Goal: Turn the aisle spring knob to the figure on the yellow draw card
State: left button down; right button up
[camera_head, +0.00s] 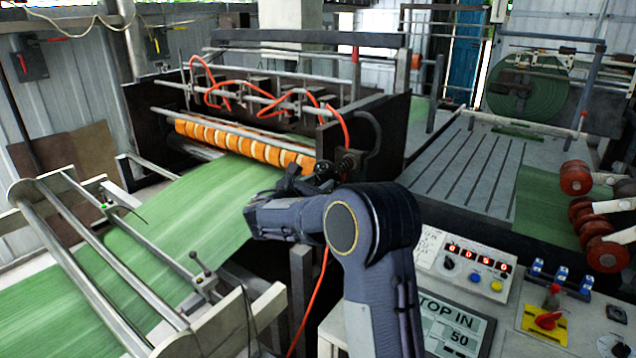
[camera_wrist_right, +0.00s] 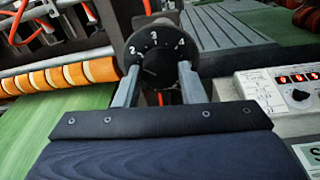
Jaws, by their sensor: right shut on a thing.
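The spring knob (camera_wrist_right: 154,50) is a round black dial with white figures; 2, 3 and 4 read along its upper face in the right wrist view. My right gripper (camera_wrist_right: 158,76) has one grey finger on each side of the dial and is shut on it. In the head view, my right gripper (camera_head: 312,181) reaches the dark fittings at the right end of the orange roller row, and my wrist hides much of the knob. I cannot make out which figure the knob is set to. I see no yellow card with a readable figure. My left gripper is not in view.
A control panel (camera_head: 470,268) with a red display stands at right, above a sign reading "STOP IN 50" (camera_head: 456,328). A red switch sits on a yellow plate (camera_head: 530,322). Green web (camera_head: 190,215) runs under the orange rollers (camera_head: 240,142). An orange hose hangs below my wrist.

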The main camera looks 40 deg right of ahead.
jog(key=o, duration=1)
jog(key=b+v, duration=0.2)
jog(key=v, duration=0.6)
jog(key=shift+f, duration=0.1)
